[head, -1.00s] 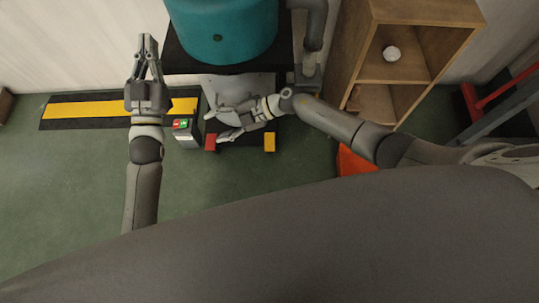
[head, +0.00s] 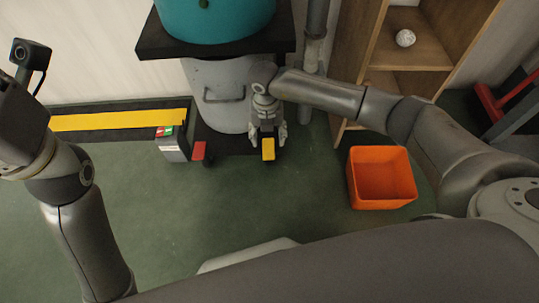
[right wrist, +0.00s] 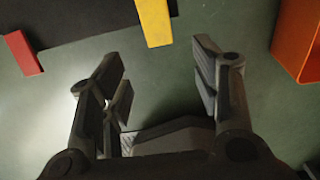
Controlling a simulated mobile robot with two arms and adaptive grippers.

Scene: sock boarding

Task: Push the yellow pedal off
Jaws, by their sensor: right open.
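The yellow pedal (head: 268,150) sticks out low at the front of the dark base of the machine. It also shows at the top of the right wrist view (right wrist: 155,22). My right gripper (head: 267,134) is open and empty just above it, a finger to each side in the picture. In the right wrist view, the open fingers (right wrist: 157,62) are spread, with the pedal's near end beyond and between them. I cannot tell whether they touch it. My left arm's wrist is at the left edge of the head view; its fingers are outside the frame.
A red pedal (head: 199,151) is left of the yellow one, beside a small box (head: 172,148) with green and red buttons. An orange bin (head: 382,178) stands on the floor to the right, before a wooden shelf (head: 415,55). The green floor in front is clear.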

